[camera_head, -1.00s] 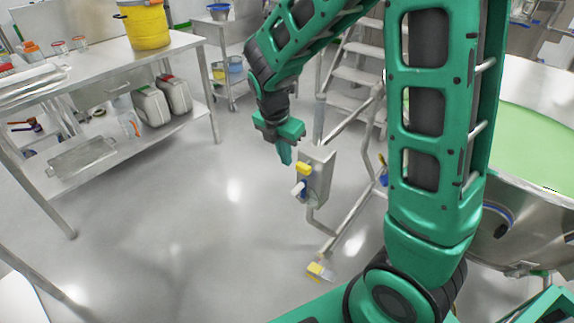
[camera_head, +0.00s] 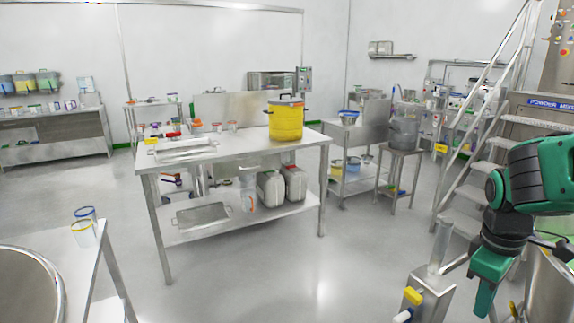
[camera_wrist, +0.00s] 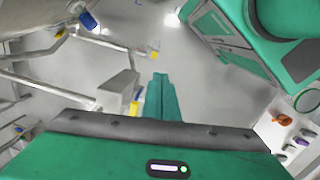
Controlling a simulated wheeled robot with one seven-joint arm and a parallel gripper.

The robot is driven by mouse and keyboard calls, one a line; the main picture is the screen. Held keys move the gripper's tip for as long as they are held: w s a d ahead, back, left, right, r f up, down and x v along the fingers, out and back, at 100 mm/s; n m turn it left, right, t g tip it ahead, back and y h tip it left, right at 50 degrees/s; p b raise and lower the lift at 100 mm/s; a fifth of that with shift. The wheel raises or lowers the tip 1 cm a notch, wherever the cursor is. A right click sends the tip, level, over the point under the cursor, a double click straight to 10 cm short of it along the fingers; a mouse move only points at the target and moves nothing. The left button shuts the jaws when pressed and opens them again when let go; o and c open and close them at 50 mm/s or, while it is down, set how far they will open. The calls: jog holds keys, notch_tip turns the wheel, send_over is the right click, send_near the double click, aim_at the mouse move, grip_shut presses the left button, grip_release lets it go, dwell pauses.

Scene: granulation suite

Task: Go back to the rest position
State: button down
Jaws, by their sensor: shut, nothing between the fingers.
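My gripper (camera_head: 484,298) hangs at the lower right of the head view, pointing down, with green fingers. In the wrist view the fingers (camera_wrist: 161,92) lie together, shut and empty, above the grey floor. In the head view the gripper is just right of a steel post box (camera_head: 428,290) with a yellow-topped handle (camera_head: 412,296). I cannot tell how far apart they are in depth.
A steel table (camera_head: 222,155) with a yellow drum (camera_head: 286,120) stands in the middle. Steel stairs (camera_head: 470,192) rise at the right, close to my arm. A table corner with two cups (camera_head: 84,232) is at the lower left. The floor (camera_head: 240,275) between is clear.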

jog(key=s+d+r+m+y, duration=0.1)
jog(key=s+m, duration=1.1)
jog(key=m, duration=0.1)
jog(key=shift+s+d+r, duration=0.2)
jog(key=shift+s+d, duration=0.15)
